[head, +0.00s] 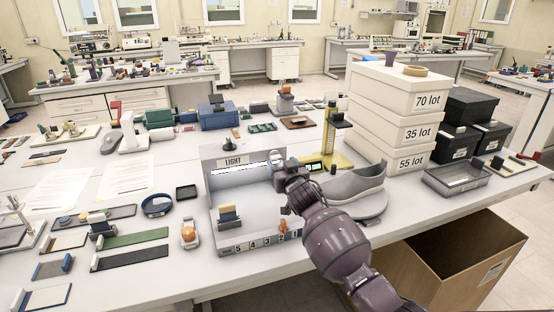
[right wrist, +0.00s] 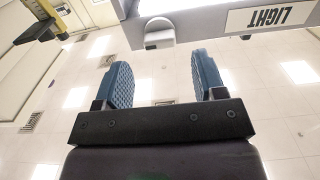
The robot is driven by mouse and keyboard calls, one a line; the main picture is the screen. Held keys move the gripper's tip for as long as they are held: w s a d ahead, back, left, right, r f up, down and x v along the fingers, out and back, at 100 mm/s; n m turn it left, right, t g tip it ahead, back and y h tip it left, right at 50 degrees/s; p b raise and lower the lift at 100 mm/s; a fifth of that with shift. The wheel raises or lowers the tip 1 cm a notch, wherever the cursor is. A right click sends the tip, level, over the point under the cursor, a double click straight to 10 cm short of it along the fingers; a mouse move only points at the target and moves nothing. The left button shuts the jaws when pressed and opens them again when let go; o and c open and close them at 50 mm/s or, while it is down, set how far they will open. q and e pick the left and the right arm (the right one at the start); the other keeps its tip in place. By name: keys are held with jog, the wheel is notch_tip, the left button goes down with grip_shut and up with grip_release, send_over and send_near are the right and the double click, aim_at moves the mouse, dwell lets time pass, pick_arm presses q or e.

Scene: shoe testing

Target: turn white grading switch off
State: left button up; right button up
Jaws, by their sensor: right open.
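A grey grading box (head: 263,224) labelled LIGHT stands at the front of the table. Its light strip (head: 236,169) glows white. A small rounded white switch (head: 274,156) sits at the upper right of the box, partly behind my gripper. In the right wrist view, the switch (right wrist: 159,33) hangs beyond my open right gripper (right wrist: 163,75), lined up between its two blue padded fingers and apart from them. In the head view my right gripper (head: 283,173) is at the box's right side, its fingers mostly hidden. My left gripper is not in view.
White lot boxes (head: 388,120) are stacked behind the shoe. Strips and small tools crowd the left.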

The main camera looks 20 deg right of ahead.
aim_at(277, 158)
jog(key=shift+w+a, duration=0.1)
jog(key=shift+w, duration=2.25)
jog(key=c, duration=0.9)
